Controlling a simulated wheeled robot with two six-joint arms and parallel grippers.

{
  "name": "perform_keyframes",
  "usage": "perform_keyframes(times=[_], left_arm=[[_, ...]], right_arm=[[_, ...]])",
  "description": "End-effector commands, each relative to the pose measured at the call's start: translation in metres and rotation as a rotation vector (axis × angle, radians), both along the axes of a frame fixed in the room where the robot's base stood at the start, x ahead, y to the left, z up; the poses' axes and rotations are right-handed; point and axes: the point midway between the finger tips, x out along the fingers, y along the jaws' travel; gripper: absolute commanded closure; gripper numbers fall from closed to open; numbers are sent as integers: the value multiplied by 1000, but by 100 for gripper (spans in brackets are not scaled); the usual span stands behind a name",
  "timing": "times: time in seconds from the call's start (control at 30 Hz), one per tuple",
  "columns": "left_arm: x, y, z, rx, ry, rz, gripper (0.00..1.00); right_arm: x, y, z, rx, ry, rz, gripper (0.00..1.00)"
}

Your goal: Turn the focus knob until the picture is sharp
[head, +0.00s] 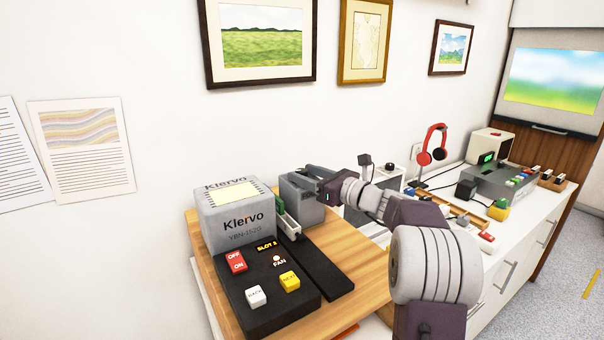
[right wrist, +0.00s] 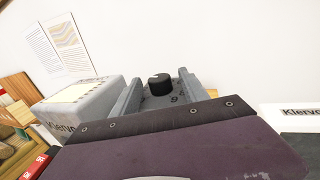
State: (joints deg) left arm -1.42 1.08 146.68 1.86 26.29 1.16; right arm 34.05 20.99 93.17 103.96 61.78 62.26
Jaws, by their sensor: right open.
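The grey Klervo slide projector (head: 235,225) stands on a wooden surface, with a grey block (head: 302,208) at its right. My right gripper (head: 303,186) is over that block, its arm coming from the lower right. In the right wrist view, the black round focus knob (right wrist: 160,84) with a pale mark stands between the two grey fingers of my open right gripper (right wrist: 158,92). A gap shows on both sides of the knob. In the head view the knob is hidden. The projected picture (head: 553,80) on the screen looks blurred, with blue sky, white cloud and green land.
The projector's black panel (head: 270,285) has red, white and yellow buttons. Red headphones (head: 432,146) and a grey device (head: 495,183) with coloured buttons stand on the white cabinet beyond my arm. Framed prints (head: 261,40) hang on the wall.

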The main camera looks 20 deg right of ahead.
Motion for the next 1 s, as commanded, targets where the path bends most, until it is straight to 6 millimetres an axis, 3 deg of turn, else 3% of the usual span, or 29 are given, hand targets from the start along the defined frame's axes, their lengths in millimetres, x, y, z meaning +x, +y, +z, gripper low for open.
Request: perform_keyframes(times=[0.13, 0.4, 0.57, 0.6, 0.83, 1.0], left_arm=[[0, 0, 1, 0, 0, 0, 64], [0, 0, 1, 0, 0, 0, 64], [0, 0, 1, 0, 0, 0, 64], [0, 0, 1, 0, 0, 0, 64], [0, 0, -5, 0, 0, 0, 64], [0, 0, -22, 0, 0, 0, 64]], right_arm=[[11, 6, 0, 0, 1, 1, 48], [12, 6, 0, 1, 0, 0, 51], [12, 6, 0, 1, 0, 0, 95], [12, 6, 0, 1, 0, 0, 100], [12, 6, -2, -1, 0, -18, 100], [13, 7, -4, -2, -4, -88, 100]])
